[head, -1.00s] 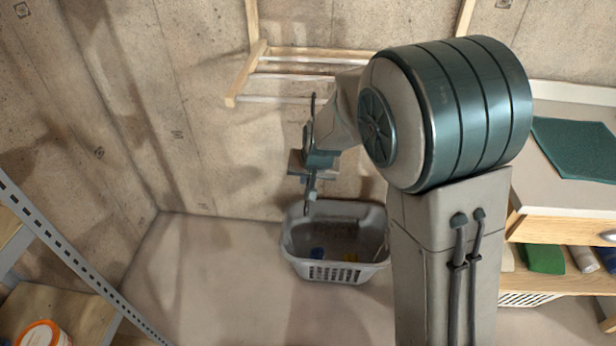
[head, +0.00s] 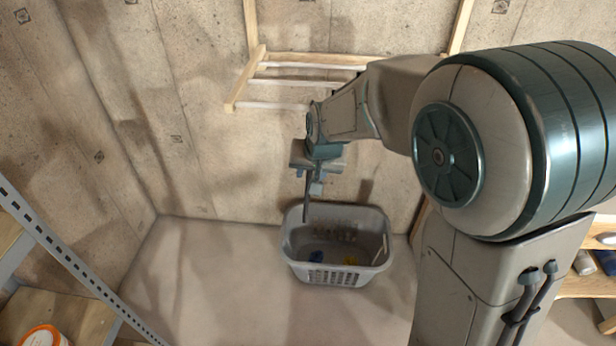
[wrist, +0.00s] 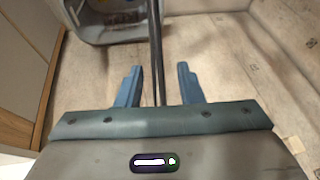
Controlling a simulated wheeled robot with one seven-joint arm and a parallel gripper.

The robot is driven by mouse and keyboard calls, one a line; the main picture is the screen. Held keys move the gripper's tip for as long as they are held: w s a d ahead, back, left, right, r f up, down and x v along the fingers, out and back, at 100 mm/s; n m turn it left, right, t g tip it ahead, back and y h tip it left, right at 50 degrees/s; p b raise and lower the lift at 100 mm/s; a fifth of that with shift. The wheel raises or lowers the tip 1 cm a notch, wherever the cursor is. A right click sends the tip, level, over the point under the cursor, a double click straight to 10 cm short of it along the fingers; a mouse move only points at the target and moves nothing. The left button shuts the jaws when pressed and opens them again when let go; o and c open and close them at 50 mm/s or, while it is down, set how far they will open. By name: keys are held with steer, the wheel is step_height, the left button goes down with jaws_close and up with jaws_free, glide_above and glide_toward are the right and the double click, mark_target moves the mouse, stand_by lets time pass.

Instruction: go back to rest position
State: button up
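My gripper (head: 309,181) hangs in front of the back wall, above the rear left part of a grey laundry basket. In the wrist view, the two blue fingers of my gripper (wrist: 160,73) stand apart. A thin dark rod (wrist: 154,45) runs between them without visibly touching either finger; I cannot tell whether it is part of my gripper. The rod also shows in the head view (head: 306,200), pointing down toward the basket's rim. My arm reaches in from the right, its large shoulder joint filling the right side of the head view.
The grey basket (head: 335,277) stands on the floor with a blue and a yellow item inside. A wooden rack (head: 300,58) is on the back wall. A metal shelf post (head: 70,260) is at left. Wooden shelving (head: 585,285) is at right, partly hidden by my arm. Floor left of the basket is clear.

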steer(key=v, duration=0.7)
steer(key=s+d+r+g+h+p, duration=0.1)
steer(key=s+d+p, duration=0.3)
steer(key=s+d, duration=1.2)
steer(key=shift+s+d+r+g+h, duration=0.4)
steer(key=shift+s+r, duration=0.3)
steer(key=shift+s, duration=0.45)
